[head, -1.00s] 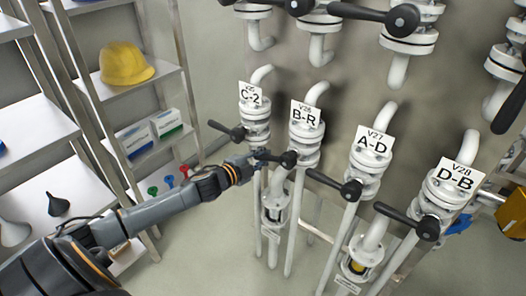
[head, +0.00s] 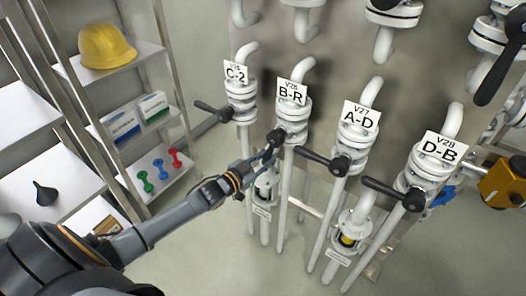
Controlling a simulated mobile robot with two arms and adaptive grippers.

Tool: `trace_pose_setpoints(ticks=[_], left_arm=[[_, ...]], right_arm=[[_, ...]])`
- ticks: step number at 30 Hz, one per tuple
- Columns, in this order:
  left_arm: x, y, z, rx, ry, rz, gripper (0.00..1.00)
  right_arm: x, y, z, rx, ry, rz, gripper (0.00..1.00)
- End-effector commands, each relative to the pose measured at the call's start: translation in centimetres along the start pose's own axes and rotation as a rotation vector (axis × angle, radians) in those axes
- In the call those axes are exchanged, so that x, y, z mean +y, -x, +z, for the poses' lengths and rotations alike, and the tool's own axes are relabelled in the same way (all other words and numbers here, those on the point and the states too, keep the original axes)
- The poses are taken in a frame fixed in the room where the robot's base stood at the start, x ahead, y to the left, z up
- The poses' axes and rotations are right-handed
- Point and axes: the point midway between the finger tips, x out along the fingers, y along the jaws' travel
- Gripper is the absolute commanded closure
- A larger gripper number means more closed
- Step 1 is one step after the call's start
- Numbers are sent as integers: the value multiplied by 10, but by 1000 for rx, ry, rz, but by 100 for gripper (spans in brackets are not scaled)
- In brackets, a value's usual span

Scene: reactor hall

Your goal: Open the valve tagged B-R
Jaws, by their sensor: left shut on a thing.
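The valve tagged B-R (head: 291,112) is a white flanged valve on a vertical pipe, second from the left in the near row. Its black lever (head: 276,138) runs from the round hub down and slightly left. My left gripper (head: 267,156) is shut on the lever's outer part, below the hub, and hides its end. My right gripper is not in view.
Valve C-2 (head: 241,104) stands close on the left, its black lever pointing left. Valves A-D (head: 355,150) and D-B (head: 430,175) stand to the right, levers pointing left. A shelf with a yellow helmet (head: 106,47) stands at left. A yellow box (head: 503,183) is at right.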

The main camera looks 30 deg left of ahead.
Motion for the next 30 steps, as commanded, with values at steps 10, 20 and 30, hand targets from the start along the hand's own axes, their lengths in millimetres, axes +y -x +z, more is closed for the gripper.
trace_pose_setpoints(ticks=[10,20,30], left_arm=[[26,-1,6,25,211,7,100],[32,-2,4,37,275,7,100],[32,-2,4,37,274,7,100]], right_arm=[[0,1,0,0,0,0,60],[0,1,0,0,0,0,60],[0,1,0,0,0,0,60]])
